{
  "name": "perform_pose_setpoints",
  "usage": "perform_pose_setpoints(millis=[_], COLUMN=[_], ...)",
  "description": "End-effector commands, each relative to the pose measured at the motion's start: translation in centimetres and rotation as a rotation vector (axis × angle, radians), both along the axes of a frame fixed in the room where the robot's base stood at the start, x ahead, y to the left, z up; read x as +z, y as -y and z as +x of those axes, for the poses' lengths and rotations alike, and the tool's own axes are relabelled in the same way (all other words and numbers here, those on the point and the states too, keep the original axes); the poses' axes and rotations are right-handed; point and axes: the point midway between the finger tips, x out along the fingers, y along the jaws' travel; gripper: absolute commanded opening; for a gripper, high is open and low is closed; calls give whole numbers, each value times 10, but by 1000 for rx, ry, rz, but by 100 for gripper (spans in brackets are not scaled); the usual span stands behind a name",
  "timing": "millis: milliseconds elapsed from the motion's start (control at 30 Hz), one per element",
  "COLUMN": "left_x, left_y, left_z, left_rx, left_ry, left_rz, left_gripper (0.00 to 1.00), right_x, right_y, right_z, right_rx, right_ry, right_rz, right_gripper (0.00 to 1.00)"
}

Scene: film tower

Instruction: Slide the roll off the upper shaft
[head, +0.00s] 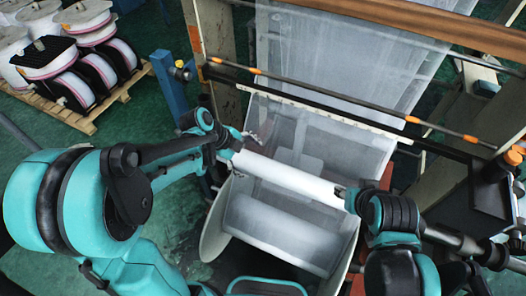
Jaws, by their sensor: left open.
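A narrow white roll (285,177) lies slanted across the middle of the head view, in front of the hanging film. My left gripper (237,146) is open at the roll's left end. My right gripper (345,192) is at the roll's right end, mostly hidden by its own arm; its fingers are too small to read. I cannot tell whether either gripper touches the roll. A thin dark shaft (335,97) with orange marks crosses the machine above the roll. Any shaft inside the roll is hidden.
Translucent film (330,50) hangs behind the shaft. A wide pale roll (275,235) sits below the narrow one. A blue post (168,85) stands left of the machine frame. A wooden pallet (120,98) holds several spools at upper left. Green floor shows between.

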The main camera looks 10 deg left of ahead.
Motion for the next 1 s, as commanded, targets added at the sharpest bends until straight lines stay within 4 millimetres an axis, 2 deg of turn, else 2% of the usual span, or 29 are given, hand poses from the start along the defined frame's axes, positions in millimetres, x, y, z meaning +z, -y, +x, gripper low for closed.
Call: perform_pose_setpoints(millis=[433, 600, 867, 1000], left_x=[-55, -63, -63, -63], left_y=[30, 34, 35, 35], left_z=[14, 16, 16, 16], left_rx=[0, 1, 1, 1], left_ry=[-1, 0, 0, 0], left_rz=[1, 1, 1, 1], left_gripper=[86, 86, 86, 49], right_x=[-8, -9, -9, -9], right_y=[0, 0, 0, 0], right_z=[0, 0, 0, 0], right_rx=[0, 0, 0, 0], right_ry=[0, 0, 0, 0], right_rz=[0, 0, 0, 0], right_gripper=[40, 40, 40, 40])
